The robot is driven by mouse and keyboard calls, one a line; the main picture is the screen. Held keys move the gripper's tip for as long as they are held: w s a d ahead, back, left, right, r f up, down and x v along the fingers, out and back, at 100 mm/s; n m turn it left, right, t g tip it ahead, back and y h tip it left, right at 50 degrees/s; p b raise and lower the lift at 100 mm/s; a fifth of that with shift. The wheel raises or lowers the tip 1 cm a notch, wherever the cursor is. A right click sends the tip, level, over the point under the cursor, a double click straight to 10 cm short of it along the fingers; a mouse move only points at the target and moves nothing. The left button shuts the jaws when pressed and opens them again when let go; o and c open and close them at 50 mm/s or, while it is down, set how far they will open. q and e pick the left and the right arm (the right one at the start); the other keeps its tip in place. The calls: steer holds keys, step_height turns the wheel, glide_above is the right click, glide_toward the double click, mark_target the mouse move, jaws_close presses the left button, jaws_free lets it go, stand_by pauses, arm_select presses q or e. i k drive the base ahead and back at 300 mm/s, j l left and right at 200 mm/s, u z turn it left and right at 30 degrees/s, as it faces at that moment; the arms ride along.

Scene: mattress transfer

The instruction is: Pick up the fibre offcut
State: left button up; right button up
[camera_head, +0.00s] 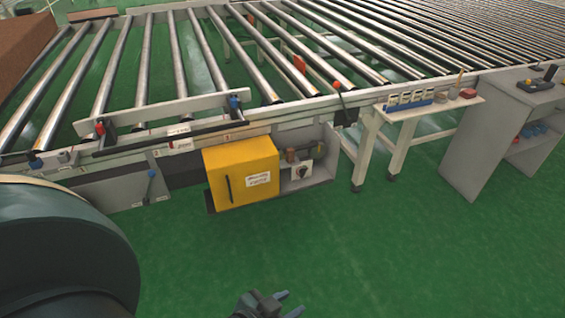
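I cannot pick out the fibre offcut with certainty. A small brown piece (291,155) sits in the open compartment beside the yellow door, but I cannot tell what it is. My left gripper (288,302) is at the bottom edge, low over the green floor and well apart from the conveyor. Its two fingertips are apart with nothing seen between them. Part of the gripper is cut off by the frame edge. My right gripper is not in view.
A roller conveyor (180,105) spans the back, with a yellow cabinet door (242,172) on its front. A small white table (440,108) with bottles and a grey stand (490,135) are at right. A brown block (25,40) lies upper left. The green floor (400,250) is clear.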

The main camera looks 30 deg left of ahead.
mark_target(291, 151)
steer(key=u, duration=0.5)
steer(key=i+l+u, duration=0.25)
steer(key=i+u, duration=0.25)
steer(key=i+l+u, duration=0.35)
steer(key=u, duration=0.15)
steer(key=i+l+u, duration=0.2)
steer(key=i+l, duration=0.2)
steer(key=l, duration=0.25)
steer(key=i+l, duration=0.15)
steer(key=l, duration=0.2)
steer(key=i+l, duration=0.2)
steer(key=l, duration=0.15)
steer(key=i+l, duration=0.2)
steer(key=l, duration=0.15)
steer(key=i+l+u, duration=0.1)
steer(key=l, duration=0.25)
steer(key=i+l, duration=0.3)
